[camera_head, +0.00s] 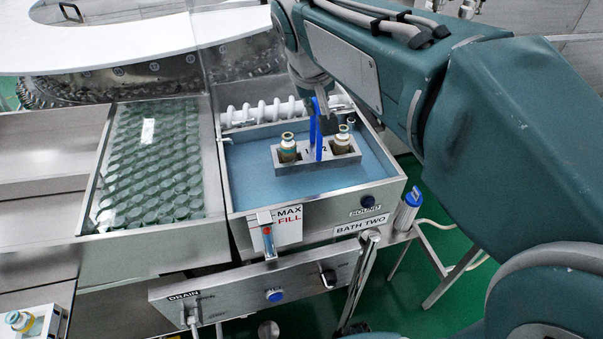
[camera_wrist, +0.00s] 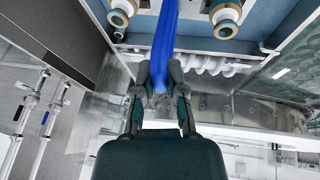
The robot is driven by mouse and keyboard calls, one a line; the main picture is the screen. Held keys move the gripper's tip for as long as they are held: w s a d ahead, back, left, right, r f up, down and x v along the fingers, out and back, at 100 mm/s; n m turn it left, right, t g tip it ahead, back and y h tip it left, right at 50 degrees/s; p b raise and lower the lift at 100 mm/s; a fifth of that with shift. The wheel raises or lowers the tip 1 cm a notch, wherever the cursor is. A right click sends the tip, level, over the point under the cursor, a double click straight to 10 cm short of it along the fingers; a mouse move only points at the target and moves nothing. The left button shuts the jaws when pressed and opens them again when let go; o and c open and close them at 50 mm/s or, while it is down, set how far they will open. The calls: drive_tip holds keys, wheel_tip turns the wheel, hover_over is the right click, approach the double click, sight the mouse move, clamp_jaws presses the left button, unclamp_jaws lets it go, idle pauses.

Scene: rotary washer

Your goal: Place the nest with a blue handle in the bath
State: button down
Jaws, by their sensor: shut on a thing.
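The nest (camera_head: 318,166) is a grey metal holder with an upright blue handle (camera_head: 319,135). It carries two vials, a left one (camera_head: 288,148) and a right one (camera_head: 341,140). The nest is over the blue liquid of the bath (camera_head: 250,190), a steel basin labelled BATH TWO; I cannot tell whether it rests on the bottom. My gripper (camera_head: 318,100) is at the top of the handle. In the wrist view my gripper (camera_wrist: 160,88) is shut on the blue handle (camera_wrist: 165,35), with the vials (camera_wrist: 225,12) beyond.
A tray of many green-capped vials (camera_head: 150,165) lies left of the bath. A white coiled part (camera_head: 265,112) runs along the bath's back edge. Another small holder with a vial (camera_head: 35,323) is at lower left. A blue-capped bottle (camera_head: 408,208) stands at the bath's right.

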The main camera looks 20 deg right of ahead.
sight(303, 142)
drive_tip(key=w+f, duration=0.1)
drive_tip(key=w+a, duration=0.1)
drive_tip(key=shift+w+a+f+n, duration=0.15)
drive_tip(key=shift+w+f+n, duration=0.2)
drive_tip(key=shift+n, duration=0.05)
drive_tip(key=shift+w+f, duration=0.15)
drive_tip(key=shift+f, duration=5)
drive_tip(key=c, duration=0.7)
unclamp_jaws()
